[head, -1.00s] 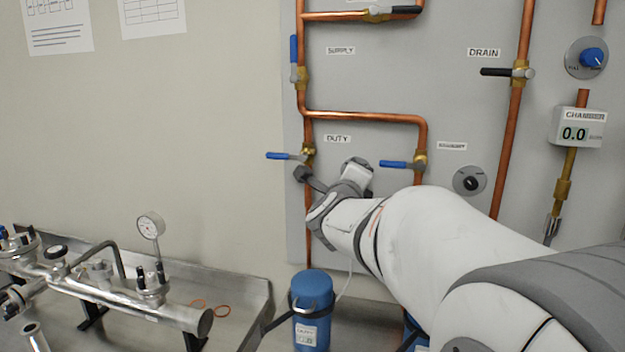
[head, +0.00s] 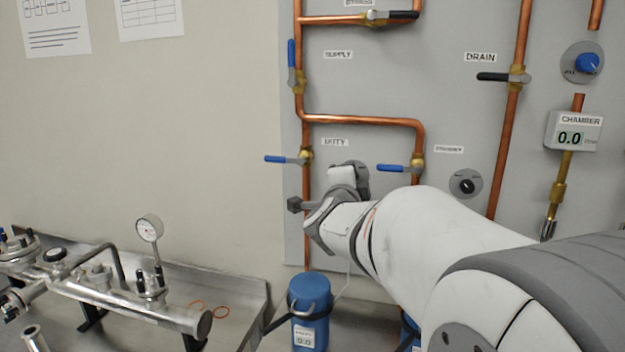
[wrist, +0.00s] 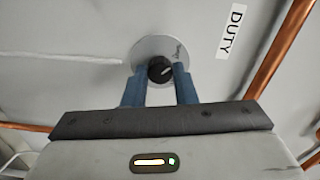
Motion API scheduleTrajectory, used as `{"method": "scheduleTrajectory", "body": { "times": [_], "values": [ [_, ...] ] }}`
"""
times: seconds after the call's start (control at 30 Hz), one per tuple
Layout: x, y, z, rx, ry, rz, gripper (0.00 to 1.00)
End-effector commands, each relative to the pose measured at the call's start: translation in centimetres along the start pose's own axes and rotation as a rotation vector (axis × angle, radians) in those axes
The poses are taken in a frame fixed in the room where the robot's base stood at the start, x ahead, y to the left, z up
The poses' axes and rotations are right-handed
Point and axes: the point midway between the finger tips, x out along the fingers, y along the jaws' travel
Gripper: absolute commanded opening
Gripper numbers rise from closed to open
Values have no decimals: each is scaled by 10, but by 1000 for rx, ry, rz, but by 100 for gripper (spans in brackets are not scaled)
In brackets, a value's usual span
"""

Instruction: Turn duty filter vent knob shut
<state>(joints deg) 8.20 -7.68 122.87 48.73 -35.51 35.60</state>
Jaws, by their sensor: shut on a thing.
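The duty filter vent knob is a small black knob (wrist: 160,70) with a light pointer mark, on a round grey plate (wrist: 150,48) fixed to the panel. It shows in the wrist view, near the DUTY label (wrist: 232,30). In the head view my arm hides it. My gripper (wrist: 160,80) has its two blue fingers on either side of the knob and is shut on it. The pointer mark slants toward the upper right in the wrist view. In the head view, the blue duty filter (head: 310,295) stands below my wrist.
Copper pipes (head: 360,120) run on the panel around my arm. Blue-handled valves (head: 285,159) and (head: 392,168) stick out close to my wrist. Another black knob (head: 466,185) sits to the right. A steel bench with a metal manifold (head: 130,295) is at lower left.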

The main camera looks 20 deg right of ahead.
Motion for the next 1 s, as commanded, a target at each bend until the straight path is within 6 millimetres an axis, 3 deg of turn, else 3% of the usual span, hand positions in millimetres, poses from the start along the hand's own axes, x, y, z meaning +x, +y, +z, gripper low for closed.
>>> {"method": "scheduleTrajectory", "body": {
  "times": [0.47, 0.5, 0.73, 1.0],
  "values": [
    [0, 1, 1, -13, -1, 2, 2],
    [0, 1, 1, -13, -1, 2, 28],
    [0, 1, 0, -11, -1, 1, 47],
    [-2, 0, 0, -10, -1, 0, 47]
  ]
}}
